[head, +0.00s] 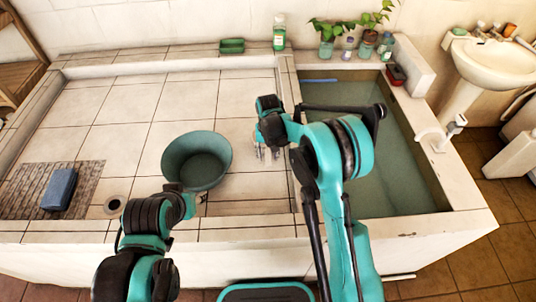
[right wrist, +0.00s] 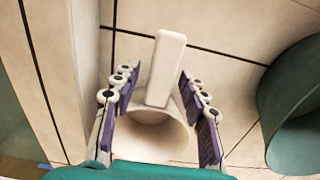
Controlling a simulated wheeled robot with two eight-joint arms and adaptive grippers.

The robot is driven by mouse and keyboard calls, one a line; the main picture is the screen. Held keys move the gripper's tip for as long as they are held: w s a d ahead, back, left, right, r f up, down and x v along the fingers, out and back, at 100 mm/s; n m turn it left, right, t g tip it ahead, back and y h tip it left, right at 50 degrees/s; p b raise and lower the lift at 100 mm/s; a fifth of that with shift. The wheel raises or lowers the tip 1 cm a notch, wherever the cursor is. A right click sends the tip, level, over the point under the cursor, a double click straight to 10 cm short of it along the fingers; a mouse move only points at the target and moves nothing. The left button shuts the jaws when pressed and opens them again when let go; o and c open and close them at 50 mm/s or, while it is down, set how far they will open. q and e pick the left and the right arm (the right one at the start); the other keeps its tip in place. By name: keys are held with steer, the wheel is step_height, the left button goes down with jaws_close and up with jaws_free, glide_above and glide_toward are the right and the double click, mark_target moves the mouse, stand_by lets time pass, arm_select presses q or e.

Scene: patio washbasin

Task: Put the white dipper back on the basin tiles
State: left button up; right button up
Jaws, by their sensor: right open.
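The white dipper (right wrist: 171,68) is between the fingers of my right gripper (right wrist: 157,78) in the right wrist view. Its flat handle points up the picture and its round cup opens toward the camera. It appears to rest on the pale tiles (right wrist: 228,75). My right gripper also shows in the head view (head: 266,152), pointing down over the tiles right of the green tub. Its fingers are open, one on each side of the dipper, with visible gaps. In the head view the dipper is hard to make out by the gripper. My left gripper (head: 195,197) is by the tub's near side, its fingers unclear.
The green tub (head: 184,153) stands on the tiles, close to my right gripper. A water-filled trough (head: 385,185) lies to the right behind a tiled divider. A blue block (head: 59,189) sits on a mat at left. Bottles and plants line the back ledge. The back-left tiles are clear.

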steer(key=s+d+r+t+p, duration=0.1)
steer(key=s+d+r+p, duration=0.1)
steer(key=r, duration=0.7)
steer(key=s+d+r+p, duration=0.2)
steer(key=r, duration=0.8)
steer(key=s+d+r+t, duration=0.2)
steer(key=s+d+r, duration=0.3)
steer(key=s, duration=0.3)
steer(key=s+d+f+t, duration=0.1)
steer(key=s+d+t, duration=0.3)
steer(key=s, duration=1)
steer(key=shift+s+d, duration=0.4)
steer(key=shift+d, duration=0.25)
steer(key=shift+f, duration=0.1)
